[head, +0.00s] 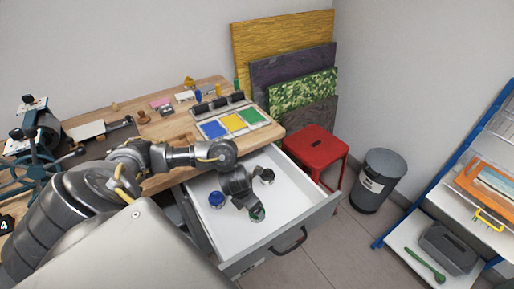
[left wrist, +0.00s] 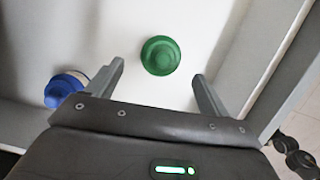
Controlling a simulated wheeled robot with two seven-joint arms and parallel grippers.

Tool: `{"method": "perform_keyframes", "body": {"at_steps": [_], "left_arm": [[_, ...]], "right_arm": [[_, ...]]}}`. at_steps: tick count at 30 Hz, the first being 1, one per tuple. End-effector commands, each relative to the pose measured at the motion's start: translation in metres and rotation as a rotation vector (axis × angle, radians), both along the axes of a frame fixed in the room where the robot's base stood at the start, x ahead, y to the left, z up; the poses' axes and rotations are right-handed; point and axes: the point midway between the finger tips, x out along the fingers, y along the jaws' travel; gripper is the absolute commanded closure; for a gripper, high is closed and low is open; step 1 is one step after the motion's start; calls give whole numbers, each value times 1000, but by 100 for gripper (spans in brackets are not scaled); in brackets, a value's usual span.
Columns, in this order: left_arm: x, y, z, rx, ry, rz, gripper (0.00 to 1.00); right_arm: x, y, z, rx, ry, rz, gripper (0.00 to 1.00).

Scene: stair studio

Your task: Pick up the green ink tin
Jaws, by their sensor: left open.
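The green ink tin (left wrist: 160,56) is a round tin standing in the open white drawer (head: 290,205). In the head view the tin (head: 257,214) is partly hidden by my left gripper (head: 248,205), which is down inside the drawer. In the left wrist view my left gripper (left wrist: 160,85) is open, and the tin lies just beyond and between its two fingertips, with gaps on both sides. The fingers hold nothing. My right gripper is in neither view.
A blue tin (head: 216,198) stands left of the gripper, and also shows in the left wrist view (left wrist: 64,90). A black tin (head: 267,175) stands farther back. The drawer walls surround them. The wooden bench (head: 180,125) overhangs behind; a red stool (head: 312,146) stands beyond.

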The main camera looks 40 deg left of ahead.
Motion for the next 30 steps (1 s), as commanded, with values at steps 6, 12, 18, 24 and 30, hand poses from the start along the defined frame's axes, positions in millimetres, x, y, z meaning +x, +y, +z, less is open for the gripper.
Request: {"method": "perform_keyframes", "body": {"at_steps": [6,12,18,24,30], "left_arm": [[2,-1,-6,-1,0,1,20],[10,-4,-35,-1,3,3,20],[17,-4,-51,0,-1,1,20],[17,-4,-51,0,-2,-1,20],[17,-4,-51,0,-2,-1,43]], "right_arm": [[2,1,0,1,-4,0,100],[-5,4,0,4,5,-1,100],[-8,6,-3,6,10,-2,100],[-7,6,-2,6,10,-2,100],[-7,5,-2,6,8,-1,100]]}}
